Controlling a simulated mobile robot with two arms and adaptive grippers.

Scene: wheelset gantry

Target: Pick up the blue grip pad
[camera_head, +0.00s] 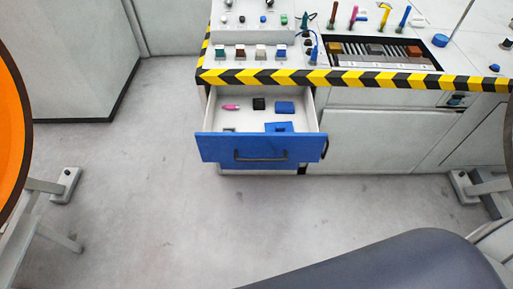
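A blue drawer (222,148) stands pulled open under the workbench. Inside it, a small blue block (285,107) lies at the back right, beside a black block (259,104). A second blue piece (278,127) lies nearer the drawer front, partly hidden by it. Either blue piece could be the grip pad; I cannot tell which. Neither of my grippers can be made out in this view.
A pink item (231,107) lies at the drawer's left. The striped bench edge (300,77) overhangs the drawer's back. Several tools and small parts stand on the bench. An orange disc (10,140) fills the left edge. The floor (170,190) before the drawer is clear.

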